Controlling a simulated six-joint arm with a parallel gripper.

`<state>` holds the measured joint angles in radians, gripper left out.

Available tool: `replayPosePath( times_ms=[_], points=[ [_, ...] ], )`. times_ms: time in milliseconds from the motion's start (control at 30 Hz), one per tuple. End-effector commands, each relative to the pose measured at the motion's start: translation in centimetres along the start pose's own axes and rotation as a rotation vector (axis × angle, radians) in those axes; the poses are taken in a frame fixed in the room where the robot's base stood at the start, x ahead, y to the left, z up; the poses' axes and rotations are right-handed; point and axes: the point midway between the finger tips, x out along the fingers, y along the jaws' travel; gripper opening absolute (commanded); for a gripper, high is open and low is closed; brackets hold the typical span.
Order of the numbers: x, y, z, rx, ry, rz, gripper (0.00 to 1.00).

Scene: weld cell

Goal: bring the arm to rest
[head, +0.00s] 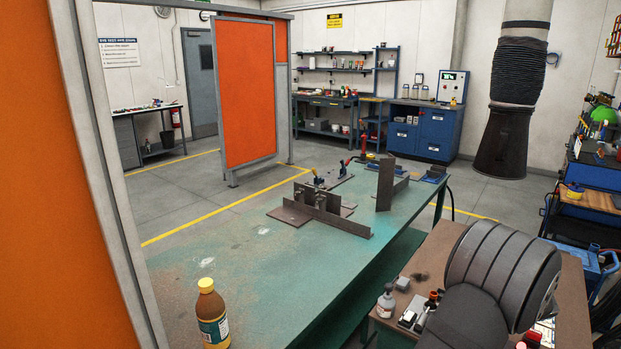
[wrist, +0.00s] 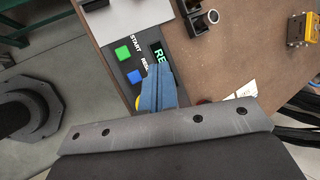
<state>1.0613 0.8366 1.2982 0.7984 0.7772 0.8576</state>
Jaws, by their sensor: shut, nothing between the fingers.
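My gripper (wrist: 160,88) shows in the wrist view as blue fingers closed together, with nothing between them. The fingers are over a dark control panel (wrist: 118,70) on a brown table. The panel has a green START button (wrist: 123,53), a blue button (wrist: 135,77) and a display with green letters (wrist: 158,52), partly covered by the fingers. A yellow part is mostly hidden behind the fingers. I cannot tell whether the fingertips touch the panel. In the head view a grey ribbed part of my arm fills the lower right, and the gripper is not seen.
The brown table (wrist: 230,60) carries a black block with a round metal part (wrist: 205,18) and a yellow device (wrist: 298,30). In the head view, a green welding table (head: 240,290) holds a fixture with plates (head: 325,212) and a bottle (head: 212,315). Orange screens (head: 247,95) stand left.

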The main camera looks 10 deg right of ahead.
Motion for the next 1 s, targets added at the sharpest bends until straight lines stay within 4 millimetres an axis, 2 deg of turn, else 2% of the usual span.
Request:
replayPosePath(
  times_ms=[200, 600, 767, 1000],
  points=[
    [-2.4, -1.3, 1.3, -0.001, 0.001, 0.001, 0.00],
    [-2.7, -1.4, 1.4, 0.001, 0.000, 0.003, 0.00],
    [-1.9, -1.0, 1.0, 0.002, 0.000, 0.003, 0.00],
    [1.5, 1.0, -0.8, 0.003, 0.000, 0.006, 0.00]
  ],
)
